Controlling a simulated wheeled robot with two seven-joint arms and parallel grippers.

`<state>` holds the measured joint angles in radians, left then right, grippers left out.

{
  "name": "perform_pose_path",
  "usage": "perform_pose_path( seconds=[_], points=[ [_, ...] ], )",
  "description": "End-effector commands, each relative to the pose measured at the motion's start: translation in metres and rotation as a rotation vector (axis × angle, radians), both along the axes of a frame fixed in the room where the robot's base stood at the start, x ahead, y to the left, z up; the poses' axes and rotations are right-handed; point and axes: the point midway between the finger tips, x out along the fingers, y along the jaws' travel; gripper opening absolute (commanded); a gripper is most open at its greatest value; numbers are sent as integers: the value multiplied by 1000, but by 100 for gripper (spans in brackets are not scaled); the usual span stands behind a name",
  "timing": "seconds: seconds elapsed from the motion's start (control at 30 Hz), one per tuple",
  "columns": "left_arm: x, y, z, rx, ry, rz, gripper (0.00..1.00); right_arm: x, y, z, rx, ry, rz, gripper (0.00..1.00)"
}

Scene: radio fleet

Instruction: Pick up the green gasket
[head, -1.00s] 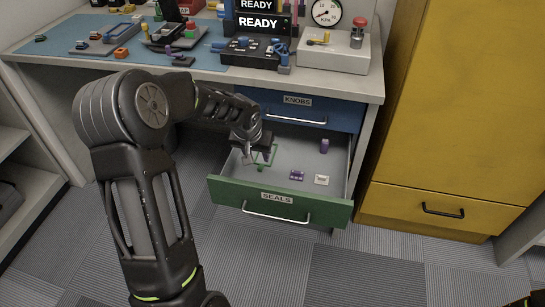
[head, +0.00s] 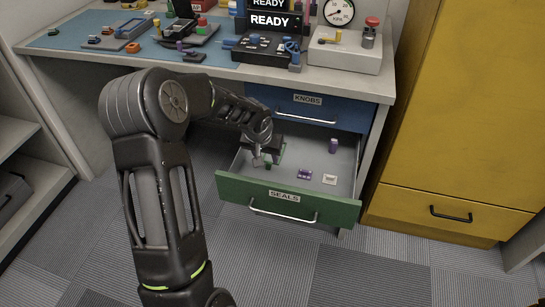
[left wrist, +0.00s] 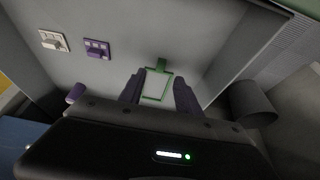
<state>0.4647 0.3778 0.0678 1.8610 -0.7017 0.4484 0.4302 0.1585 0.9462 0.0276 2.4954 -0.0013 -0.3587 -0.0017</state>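The green gasket (left wrist: 168,73) is a thin rectangular frame with a small block-like tab on its far side. It lies on the grey floor of the open SEALS drawer (head: 312,205). My left gripper (head: 266,160) is inside the drawer, pointing down over the gasket, and hides most of it in the head view. In the left wrist view my left gripper (left wrist: 158,92) is open, with one finger on each side of the gasket. I cannot tell whether the fingers touch it. My right gripper is not in view.
A purple piece (head: 304,174), a white piece (head: 329,179) and a purple cylinder (head: 333,146) stand in the drawer to the right. The blue KNOBS drawer (head: 345,115) is shut above. The desk (head: 340,87) overhangs behind, and a yellow cabinet (head: 450,130) stands at right.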

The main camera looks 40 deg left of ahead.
Motion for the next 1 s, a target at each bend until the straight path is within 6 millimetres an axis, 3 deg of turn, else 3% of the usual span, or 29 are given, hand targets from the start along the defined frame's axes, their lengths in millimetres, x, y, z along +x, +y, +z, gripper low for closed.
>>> perform_pose_path(
  seconds=[0.2,0.33,1.0],
  points=[
    [8,3,-33,-1,3,0,40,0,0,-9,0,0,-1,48],
    [13,5,-44,-1,1,0,40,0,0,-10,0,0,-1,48],
    [14,5,-45,0,0,0,38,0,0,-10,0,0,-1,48]
  ],
)
